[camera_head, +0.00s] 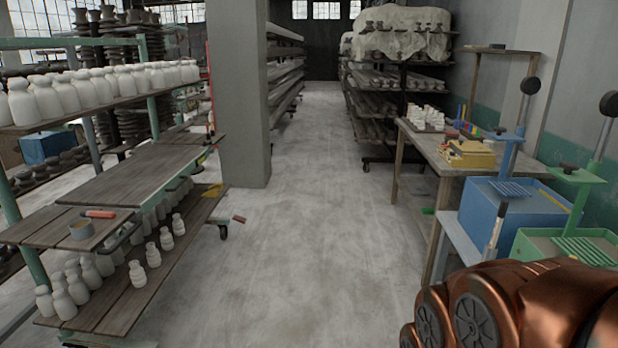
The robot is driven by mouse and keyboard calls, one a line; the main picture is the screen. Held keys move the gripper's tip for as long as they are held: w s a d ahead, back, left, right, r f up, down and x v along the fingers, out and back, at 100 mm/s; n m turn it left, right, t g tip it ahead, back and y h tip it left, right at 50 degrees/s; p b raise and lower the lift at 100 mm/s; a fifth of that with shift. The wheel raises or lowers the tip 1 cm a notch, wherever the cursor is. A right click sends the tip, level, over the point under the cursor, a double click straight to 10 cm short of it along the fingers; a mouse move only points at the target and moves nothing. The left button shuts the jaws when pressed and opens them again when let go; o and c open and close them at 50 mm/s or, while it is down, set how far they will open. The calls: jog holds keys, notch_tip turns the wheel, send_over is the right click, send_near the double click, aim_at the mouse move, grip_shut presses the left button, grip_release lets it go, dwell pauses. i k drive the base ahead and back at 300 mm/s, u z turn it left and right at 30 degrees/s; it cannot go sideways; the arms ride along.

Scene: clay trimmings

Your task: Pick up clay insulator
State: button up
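White bottle-shaped clay insulators (85,90) stand in a dense row on the upper shelf at the left. Several more stand on the lower shelf, some apart near its right edge, such as one white insulator (138,273). A group of small white pieces (426,115) sits on the table at the right; I cannot tell whether they are insulators. Part of my copper-coloured arm fills the lower right corner. My gripper is outside the view.
A wooden shelf rack (140,175) runs along the left, beside a grey pillar (238,90). A wooden table (405,135), a blue machine (505,215) and a green machine (570,245) line the right. The concrete floor (300,230) between is clear. Loaded racks (385,85) stand farther back.

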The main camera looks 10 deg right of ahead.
aim_at(435, 117)
jog(key=z, duration=0.05)
jog(key=i, duration=1.7)
jog(key=z, duration=0.25)
jog(key=i, duration=1.7)
jog(key=z, duration=0.4)
jog(key=i, duration=1.75)
jog(key=z, duration=0.55)
jog(key=i, duration=2.1)
jog(key=z, duration=0.25)
